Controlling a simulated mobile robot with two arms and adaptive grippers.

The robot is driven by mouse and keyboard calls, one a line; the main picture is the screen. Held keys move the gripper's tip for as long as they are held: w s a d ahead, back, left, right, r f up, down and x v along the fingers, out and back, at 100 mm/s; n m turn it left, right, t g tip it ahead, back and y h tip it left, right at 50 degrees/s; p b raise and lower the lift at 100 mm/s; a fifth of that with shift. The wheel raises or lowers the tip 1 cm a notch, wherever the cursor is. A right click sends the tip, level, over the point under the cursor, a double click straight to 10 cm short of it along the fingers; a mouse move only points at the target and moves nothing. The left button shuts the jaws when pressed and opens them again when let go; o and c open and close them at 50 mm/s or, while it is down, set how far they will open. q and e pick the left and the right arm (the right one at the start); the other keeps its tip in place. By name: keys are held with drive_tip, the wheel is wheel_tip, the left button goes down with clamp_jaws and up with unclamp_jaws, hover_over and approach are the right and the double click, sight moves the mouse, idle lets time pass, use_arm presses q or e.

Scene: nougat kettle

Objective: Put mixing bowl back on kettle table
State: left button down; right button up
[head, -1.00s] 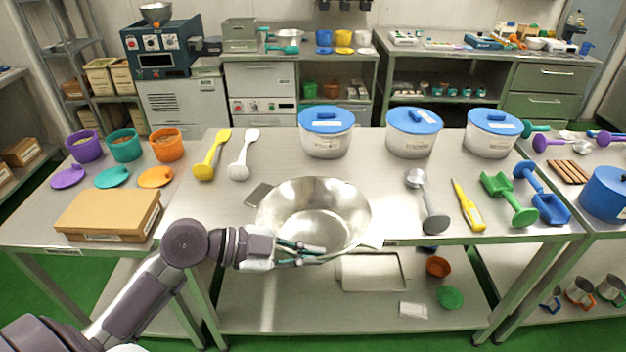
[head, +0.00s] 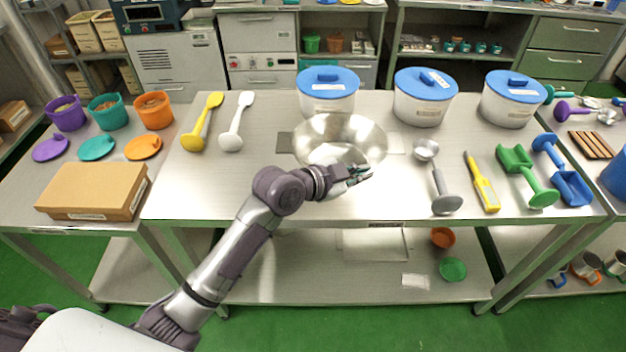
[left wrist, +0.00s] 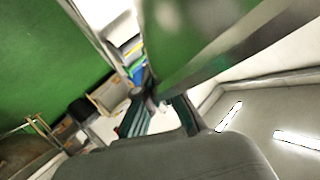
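The mixing bowl (head: 340,128) is a wide, shiny steel bowl with flat side tabs. It is upright over the middle of the steel table (head: 250,190), behind its front edge. I cannot tell whether its base touches the top. My left gripper (head: 356,175) is at the bowl's front rim, its fingers closed about it. In the left wrist view, the teal-padded fingers (left wrist: 160,118) are on either side of a shiny metal edge of the bowl (left wrist: 230,45), which fills the upper part. My right gripper is not in view.
Blue-lidded tubs (head: 328,95) stand behind the bowl. Yellow (head: 203,125) and white (head: 235,125) spatulas lie left; a grey-handled ladle (head: 440,185), yellow tool (head: 482,182) and green scoop (head: 527,178) lie right. A cardboard box (head: 95,190) is on the left table.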

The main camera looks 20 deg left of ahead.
use_arm(q)
drive_tip(key=a, duration=0.1)
drive_tip(key=a+f, duration=0.1)
drive_tip(key=a, duration=0.1)
drive_tip(key=w+a+f, duration=0.1)
drive_tip(key=shift+a+f, duration=0.15)
drive_tip(key=a+f, duration=0.1)
drive_tip(key=w+a+f, duration=0.1)
drive_tip(key=a, duration=0.1)
drive_tip(key=w+a+f+p, duration=0.1)
drive_tip(key=a, duration=0.1)
drive_tip(key=shift+f, duration=0.15)
drive_tip(key=shift+a+f, duration=0.15)
drive_tip(key=shift+a, duration=0.05)
wheel_tip(320, 180, down, 3)
drive_tip(key=shift+f+p, duration=0.1)
drive_tip(key=shift+p, duration=0.25)
drive_tip(key=shift+f, duration=0.35)
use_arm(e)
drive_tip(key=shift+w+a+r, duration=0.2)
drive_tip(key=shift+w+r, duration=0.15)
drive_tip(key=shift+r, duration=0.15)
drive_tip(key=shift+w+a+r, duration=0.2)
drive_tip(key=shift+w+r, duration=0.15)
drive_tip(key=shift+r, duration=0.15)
